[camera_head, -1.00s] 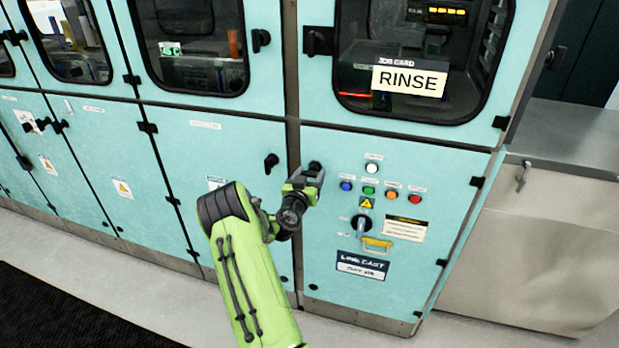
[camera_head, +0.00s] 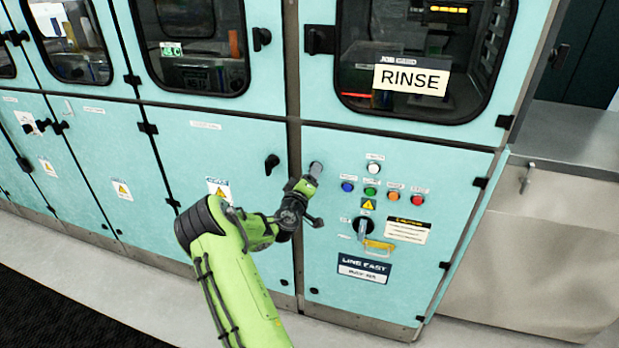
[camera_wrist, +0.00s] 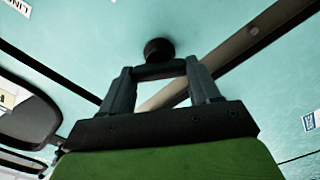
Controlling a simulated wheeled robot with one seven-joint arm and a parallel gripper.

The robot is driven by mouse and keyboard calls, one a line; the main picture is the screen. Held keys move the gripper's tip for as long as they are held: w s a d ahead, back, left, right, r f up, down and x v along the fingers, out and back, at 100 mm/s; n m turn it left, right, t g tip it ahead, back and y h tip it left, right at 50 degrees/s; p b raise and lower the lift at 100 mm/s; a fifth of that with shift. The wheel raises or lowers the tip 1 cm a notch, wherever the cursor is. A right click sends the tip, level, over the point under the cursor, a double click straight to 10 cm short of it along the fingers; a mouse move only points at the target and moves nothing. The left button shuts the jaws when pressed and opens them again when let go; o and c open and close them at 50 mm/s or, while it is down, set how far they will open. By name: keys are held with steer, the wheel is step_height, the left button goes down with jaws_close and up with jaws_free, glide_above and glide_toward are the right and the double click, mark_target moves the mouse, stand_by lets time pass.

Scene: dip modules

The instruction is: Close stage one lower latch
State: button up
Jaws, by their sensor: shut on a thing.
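The lower latch (camera_wrist: 158,49) shows in the wrist view as a round black boss on the teal door, with a dark handle bar below it. My gripper (camera_wrist: 163,72) is shut on that bar, one finger at each end. In the head view my gripper (camera_head: 311,176) is at the upper left edge of the right lower panel (camera_head: 335,215), beside the frame post. There the gripper and wrist hide most of the latch, so its handle angle is hard to tell.
A second black latch (camera_head: 271,164) sits just left of the post. Coloured buttons (camera_head: 371,191), a rotary switch (camera_head: 362,229) and a yellow handle (camera_head: 378,245) lie to the right. The upper window door with the RINSE card (camera_head: 410,80) is above.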

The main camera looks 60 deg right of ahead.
steer(key=shift+f+n+p, duration=0.15)
steer(key=shift+n+p, duration=0.85)
steer(key=shift+n, duration=2.3)
steer(key=o, duration=1.1)
steer(key=shift+c, duration=0.2)
steer(key=s+a+b, duration=0.2)
steer(key=a, duration=1.3)
steer(key=shift+s+a, duration=0.2)
steer(key=shift+a, duration=0.1)
